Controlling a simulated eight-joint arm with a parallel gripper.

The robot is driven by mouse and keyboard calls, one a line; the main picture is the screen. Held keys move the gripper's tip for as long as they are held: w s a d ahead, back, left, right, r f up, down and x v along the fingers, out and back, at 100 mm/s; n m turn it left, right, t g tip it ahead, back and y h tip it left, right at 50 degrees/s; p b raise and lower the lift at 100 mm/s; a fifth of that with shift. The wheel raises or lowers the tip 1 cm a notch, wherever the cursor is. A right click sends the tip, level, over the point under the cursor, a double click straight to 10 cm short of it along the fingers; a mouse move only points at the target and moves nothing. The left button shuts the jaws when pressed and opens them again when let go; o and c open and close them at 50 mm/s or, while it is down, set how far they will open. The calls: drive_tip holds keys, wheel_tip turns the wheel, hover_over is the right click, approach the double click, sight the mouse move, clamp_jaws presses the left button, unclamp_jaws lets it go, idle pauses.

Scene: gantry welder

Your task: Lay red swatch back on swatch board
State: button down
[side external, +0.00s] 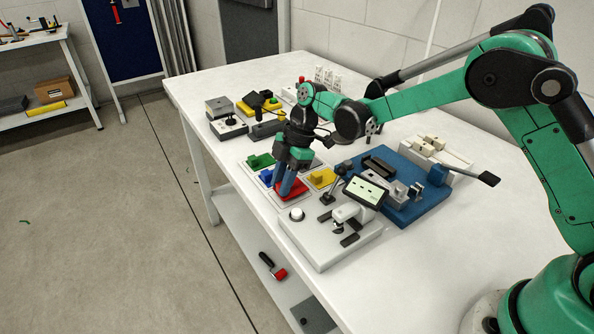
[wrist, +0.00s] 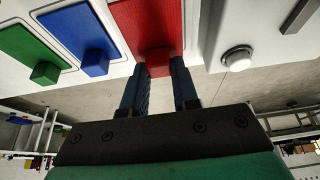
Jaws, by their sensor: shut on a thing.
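The red swatch (side external: 296,189) is a flat red plate at the near corner of the swatch board (side external: 268,190). It also shows in the wrist view (wrist: 152,22), beside the blue swatch (wrist: 78,38). My gripper (side external: 284,193) points down over it. In the wrist view my gripper (wrist: 160,70) is shut on the red swatch's small block handle. The swatch lies at or very close to the board surface; I cannot tell whether it rests fully flat. The green swatch (side external: 260,161), blue swatch (side external: 266,177) and yellow swatch (side external: 321,177) lie on the board.
A white device with a round button (side external: 297,214) and a tilted screen (side external: 363,191) stands close to the right of the red swatch. A blue fixture plate (side external: 408,211) lies behind it. Grey and yellow boxes (side external: 218,107) stand at the table's far end.

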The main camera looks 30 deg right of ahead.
drive_tip(key=shift+f, duration=0.6)
idle(0.3)
drive_tip(key=c, duration=0.6)
unclamp_jaws()
drive_tip(key=shift+r, duration=0.1)
drive_tip(key=v, duration=0.5)
drive_tip(key=shift+d+r, duration=0.1)
drive_tip(key=shift+r, duration=0.1)
